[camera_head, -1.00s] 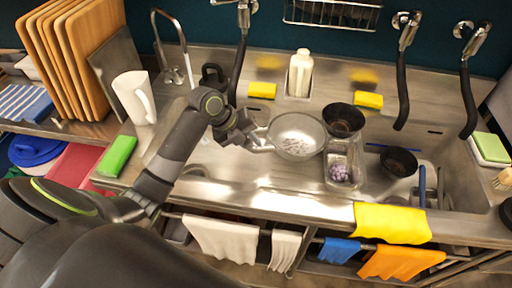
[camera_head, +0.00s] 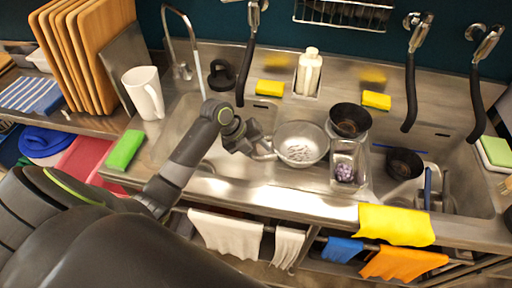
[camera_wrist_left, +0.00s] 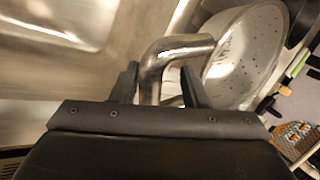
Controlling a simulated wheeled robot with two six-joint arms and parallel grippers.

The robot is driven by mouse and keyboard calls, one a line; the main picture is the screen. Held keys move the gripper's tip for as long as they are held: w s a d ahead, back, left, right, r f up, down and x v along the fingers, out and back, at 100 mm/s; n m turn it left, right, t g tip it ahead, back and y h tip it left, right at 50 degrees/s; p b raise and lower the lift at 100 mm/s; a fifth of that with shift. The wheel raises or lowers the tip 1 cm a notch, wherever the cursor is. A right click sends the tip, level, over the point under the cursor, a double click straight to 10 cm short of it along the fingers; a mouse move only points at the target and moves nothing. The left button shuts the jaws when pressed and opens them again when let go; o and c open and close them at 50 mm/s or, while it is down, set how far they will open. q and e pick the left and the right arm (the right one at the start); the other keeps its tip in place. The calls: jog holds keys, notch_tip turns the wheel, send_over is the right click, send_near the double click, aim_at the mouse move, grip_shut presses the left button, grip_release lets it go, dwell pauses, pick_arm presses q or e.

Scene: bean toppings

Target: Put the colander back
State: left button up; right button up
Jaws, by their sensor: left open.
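The colander (camera_head: 302,155) is a round metal bowl with small holes. In the head view it rests on the counter between the two sink basins, left of a clear container. Its bent tube handle (camera_wrist_left: 172,52) shows in the left wrist view. My left gripper (camera_head: 262,152) is at the handle on the colander's left side. In the left wrist view its two dark fingers (camera_wrist_left: 160,85) stand apart on either side of the handle, open. My right gripper is not in view.
A clear container (camera_head: 345,172) with purple beans and a black bowl (camera_head: 350,119) stand close right of the colander. Another dark bowl (camera_head: 404,163) sits at the right basin. A white bottle (camera_head: 308,72) and yellow sponges (camera_head: 270,88) are behind. A tall faucet (camera_head: 196,50) rises at left.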

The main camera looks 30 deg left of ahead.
pick_arm(q)
jog(key=shift+r, duration=0.1)
jog(key=shift+s+a+r, duration=0.1)
jog(key=shift+a+r, duration=0.1)
jog(key=shift+r, duration=0.05)
jog(key=b+v, duration=0.3)
jog(key=v, duration=0.8)
jog(key=shift+a, duration=0.1)
